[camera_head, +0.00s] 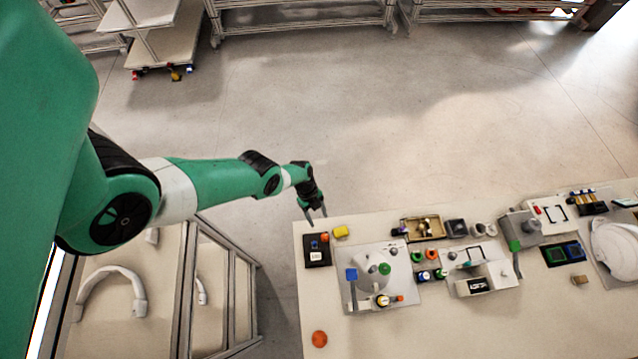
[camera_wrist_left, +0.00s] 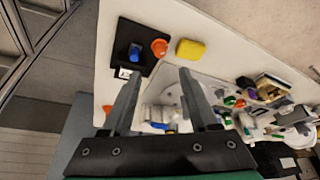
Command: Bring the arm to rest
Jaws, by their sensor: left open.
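My left arm comes in from the left of the head view, with green links and dark joints. Its gripper (camera_head: 317,218) hangs at the back left corner of the table, above and behind a black pad. In the left wrist view the gripper's two grey fingers (camera_wrist_left: 158,95) are spread apart, with nothing held between them. The black pad (camera_wrist_left: 133,45) with a blue piece and a white label lies beyond the left finger. A yellow block (camera_wrist_left: 190,50) lies beyond the right finger. My right gripper is not in view.
The table (camera_head: 360,335) carries a grey fixture plate (camera_head: 400,295) with a white shell, small coloured parts, a brown tray (camera_head: 423,228), and a white helmet shell (camera_head: 615,250) at the right. A rack (camera_head: 235,290) stands left of the table.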

